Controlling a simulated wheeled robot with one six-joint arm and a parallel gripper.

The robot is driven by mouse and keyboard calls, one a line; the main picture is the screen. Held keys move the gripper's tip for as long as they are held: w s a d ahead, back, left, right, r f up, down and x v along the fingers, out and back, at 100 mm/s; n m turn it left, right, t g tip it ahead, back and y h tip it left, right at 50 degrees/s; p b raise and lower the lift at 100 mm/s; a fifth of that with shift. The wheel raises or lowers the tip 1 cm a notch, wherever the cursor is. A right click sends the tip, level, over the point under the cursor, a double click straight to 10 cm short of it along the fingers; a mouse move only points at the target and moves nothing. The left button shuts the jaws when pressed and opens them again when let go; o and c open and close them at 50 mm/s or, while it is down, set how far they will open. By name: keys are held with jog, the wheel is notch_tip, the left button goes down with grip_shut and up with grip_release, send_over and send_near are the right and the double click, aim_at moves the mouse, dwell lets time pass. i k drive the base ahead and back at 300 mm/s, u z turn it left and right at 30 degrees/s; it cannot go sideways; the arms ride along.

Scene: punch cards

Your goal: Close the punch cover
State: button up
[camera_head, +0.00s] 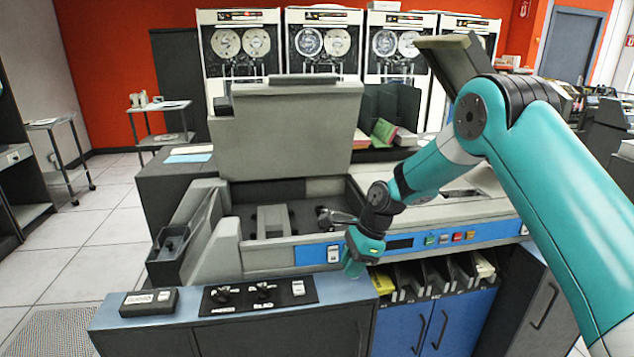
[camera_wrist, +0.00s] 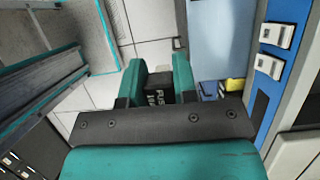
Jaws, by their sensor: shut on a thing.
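The punch cover (camera_head: 285,130), a large grey lid, stands raised at the back of the punch unit, tilted up. The open bay (camera_head: 310,200) below it shows a grey block inside. My gripper (camera_head: 362,255) is at the front of the machine, by the blue control strip, well below and to the right of the cover and apart from it. In the wrist view, the teal fingers of my gripper (camera_wrist: 158,78) are close around a dark block with white lettering (camera_wrist: 160,93); I cannot tell what it is. The cover is not in the wrist view.
A control panel (camera_head: 262,295) with knobs and a small switch box (camera_head: 149,302) lie on the front ledge. Card slots (camera_head: 440,277) and blue doors (camera_head: 440,322) are below right.

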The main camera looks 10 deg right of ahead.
aim_at(289, 125)
jog(key=i, duration=1.45)
